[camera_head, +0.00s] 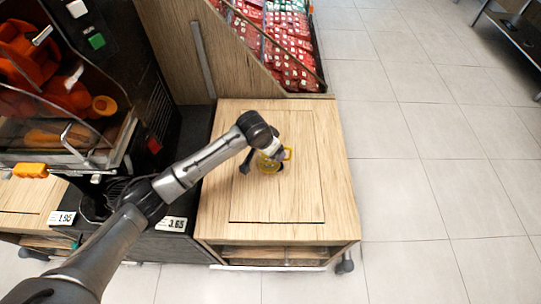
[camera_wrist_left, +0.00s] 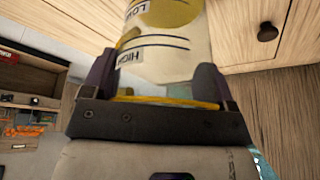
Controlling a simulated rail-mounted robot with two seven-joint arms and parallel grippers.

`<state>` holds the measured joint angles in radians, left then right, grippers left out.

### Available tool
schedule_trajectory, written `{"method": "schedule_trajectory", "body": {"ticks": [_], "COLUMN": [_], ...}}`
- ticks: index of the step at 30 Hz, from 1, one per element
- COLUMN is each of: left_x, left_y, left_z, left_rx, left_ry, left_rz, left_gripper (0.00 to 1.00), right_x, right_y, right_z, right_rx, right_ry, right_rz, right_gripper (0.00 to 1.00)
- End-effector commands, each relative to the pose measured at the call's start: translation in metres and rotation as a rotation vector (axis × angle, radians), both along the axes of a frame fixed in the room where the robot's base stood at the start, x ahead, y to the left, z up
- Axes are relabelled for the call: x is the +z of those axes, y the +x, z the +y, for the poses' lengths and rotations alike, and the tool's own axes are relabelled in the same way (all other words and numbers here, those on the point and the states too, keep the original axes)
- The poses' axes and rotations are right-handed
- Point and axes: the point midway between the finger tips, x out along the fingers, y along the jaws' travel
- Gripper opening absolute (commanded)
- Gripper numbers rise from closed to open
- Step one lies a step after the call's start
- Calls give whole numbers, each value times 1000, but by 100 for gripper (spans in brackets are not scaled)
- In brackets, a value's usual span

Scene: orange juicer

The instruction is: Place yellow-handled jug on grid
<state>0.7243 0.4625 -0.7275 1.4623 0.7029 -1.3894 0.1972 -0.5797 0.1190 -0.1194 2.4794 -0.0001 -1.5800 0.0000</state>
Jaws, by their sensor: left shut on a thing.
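The yellow-handled jug (camera_head: 287,154) is at the wooden cabinet top, mostly hidden behind my left gripper in the head view. My left gripper (camera_head: 264,166) is shut on the jug, with a finger on each side of it. In the left wrist view the jug (camera_wrist_left: 170,55) is a clear body with LOW and HIGH marks and a yellow rim, between the fingers of the left gripper (camera_wrist_left: 165,88). I cannot tell whether the jug touches the top. A dark ribbed area (camera_head: 121,190) lies under the juicer; I cannot tell whether it is the grid. My right gripper is not in view.
The orange juicer (camera_head: 60,95) stands at the left, with price tags below. The wooden cabinet top (camera_head: 225,205) is otherwise clear. A slanted wooden panel (camera_head: 225,45) and a bin of red packages (camera_head: 290,55) stand behind it. Open tiled floor (camera_head: 420,170) lies to the right.

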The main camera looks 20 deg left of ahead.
Motion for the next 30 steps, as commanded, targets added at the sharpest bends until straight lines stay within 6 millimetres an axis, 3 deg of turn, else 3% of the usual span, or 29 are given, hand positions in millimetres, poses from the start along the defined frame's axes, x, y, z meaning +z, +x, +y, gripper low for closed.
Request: {"method": "schedule_trajectory", "body": {"ticks": [10, 24, 25, 30], "left_x": [-38, -43, -43, -43], "left_y": [-1, -1, -1, -1], "left_z": [0, 0, 0, 0], "left_rx": [0, -1, -1, -1], "left_ry": [1, 1, 0, 2], "left_rz": [1, 1, 0, 0], "left_gripper": [54, 54, 82, 98], "right_x": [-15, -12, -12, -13], "right_y": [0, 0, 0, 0], "right_z": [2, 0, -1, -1], "right_rx": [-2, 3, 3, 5], "right_ry": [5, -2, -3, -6], "right_rz": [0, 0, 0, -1], "right_gripper": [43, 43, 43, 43]}}
